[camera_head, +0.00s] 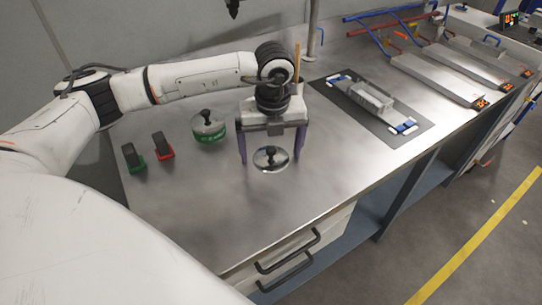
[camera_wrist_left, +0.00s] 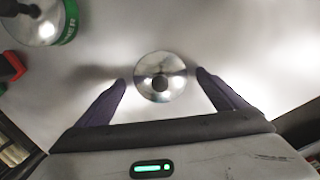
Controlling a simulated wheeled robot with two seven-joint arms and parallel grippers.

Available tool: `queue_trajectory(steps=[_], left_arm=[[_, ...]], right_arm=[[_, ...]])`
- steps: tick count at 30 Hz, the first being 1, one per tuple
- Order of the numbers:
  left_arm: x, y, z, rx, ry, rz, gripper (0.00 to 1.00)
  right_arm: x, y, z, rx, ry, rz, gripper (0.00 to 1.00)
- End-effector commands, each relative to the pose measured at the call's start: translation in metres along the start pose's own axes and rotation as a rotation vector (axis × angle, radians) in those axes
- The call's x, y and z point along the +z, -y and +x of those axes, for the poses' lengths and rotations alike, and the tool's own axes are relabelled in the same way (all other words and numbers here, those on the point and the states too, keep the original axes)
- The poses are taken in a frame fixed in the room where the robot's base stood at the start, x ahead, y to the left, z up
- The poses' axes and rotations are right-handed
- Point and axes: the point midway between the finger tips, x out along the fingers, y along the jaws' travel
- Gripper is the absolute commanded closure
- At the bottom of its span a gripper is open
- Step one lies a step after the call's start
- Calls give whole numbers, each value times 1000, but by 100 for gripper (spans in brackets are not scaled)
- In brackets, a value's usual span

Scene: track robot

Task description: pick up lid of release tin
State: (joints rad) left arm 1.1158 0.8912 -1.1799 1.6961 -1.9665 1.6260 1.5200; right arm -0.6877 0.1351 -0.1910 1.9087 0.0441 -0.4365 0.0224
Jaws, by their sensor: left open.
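A round shiny metal lid with a dark knob (camera_head: 271,160) lies on the steel bench between the fingers of my left gripper (camera_head: 271,159). In the left wrist view the lid (camera_wrist_left: 161,77) sits just beyond and between the two purple fingertips (camera_wrist_left: 161,78), with a gap on each side. My left gripper is open and empty, pointing down. A green-banded tin (camera_head: 209,132) with a lid and dark knob on top stands to the left of the gripper; part of it shows in the left wrist view (camera_wrist_left: 68,22). My right gripper is not in view.
A green-based (camera_head: 133,158) and a red-based (camera_head: 163,147) small dark object stand at the left. A dark mat (camera_head: 334,98) with a metal and blue part lies to the right, with metal trays (camera_head: 437,80) beyond. The bench front is clear.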

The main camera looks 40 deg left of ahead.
Motion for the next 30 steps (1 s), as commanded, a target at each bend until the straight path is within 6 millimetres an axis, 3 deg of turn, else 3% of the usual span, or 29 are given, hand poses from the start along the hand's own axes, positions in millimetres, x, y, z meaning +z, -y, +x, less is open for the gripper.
queue_trajectory(steps=[1,9,20,30], left_arm=[[0,0,0,0,0,0,10],[0,0,0,0,0,1,52],[1,1,-5,-2,0,0,52],[9,2,-66,-5,3,0,52]], right_arm=[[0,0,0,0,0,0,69],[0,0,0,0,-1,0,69],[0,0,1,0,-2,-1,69],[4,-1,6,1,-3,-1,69]])
